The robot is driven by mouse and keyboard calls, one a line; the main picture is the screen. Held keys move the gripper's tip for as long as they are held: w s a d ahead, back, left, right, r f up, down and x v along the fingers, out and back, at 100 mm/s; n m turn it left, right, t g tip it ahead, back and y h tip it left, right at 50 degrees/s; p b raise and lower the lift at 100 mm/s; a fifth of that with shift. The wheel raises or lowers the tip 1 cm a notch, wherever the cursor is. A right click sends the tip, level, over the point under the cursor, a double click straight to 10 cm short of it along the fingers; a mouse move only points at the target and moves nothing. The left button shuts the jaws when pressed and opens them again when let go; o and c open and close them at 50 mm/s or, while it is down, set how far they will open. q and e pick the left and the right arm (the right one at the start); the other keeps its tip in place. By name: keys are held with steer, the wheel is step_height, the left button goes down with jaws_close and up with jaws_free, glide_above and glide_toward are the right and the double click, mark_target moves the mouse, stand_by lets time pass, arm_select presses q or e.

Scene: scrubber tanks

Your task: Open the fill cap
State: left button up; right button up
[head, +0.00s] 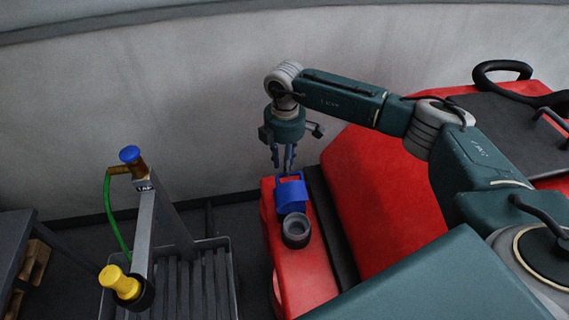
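The blue fill cap (291,194) is on the front left part of the red scrubber (305,282). It stands up behind a dark grey round fill neck (296,230), whose hollow top is uncovered. My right gripper (283,165) points down just behind the blue cap, with its two fingers a little apart and nothing seen between them. Its fingertips are close to the cap's back edge; I cannot tell whether they touch it. My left gripper is not in view.
A grey post with a blue knob (130,154), a green hose (112,215) and a yellow knob (119,281) stands left over a slatted grey tray (186,285). A dark table (14,245) is at far left. A pale wall (180,90) is behind.

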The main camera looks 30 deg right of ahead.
steer(key=shift+f, duration=1.3)
steer(key=c, duration=0.6)
jaws_close()
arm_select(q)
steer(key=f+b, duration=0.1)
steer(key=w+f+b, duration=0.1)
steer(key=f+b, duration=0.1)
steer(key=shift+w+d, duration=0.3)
arm_select(e)
steer(key=w, duration=0.1)
steer(key=w+f, duration=0.1)
steer(key=w, duration=0.1)
steer(key=shift+w+d+f, duration=0.1)
steer(key=shift+d+f, duration=0.15)
steer(key=shift+d, duration=0.15)
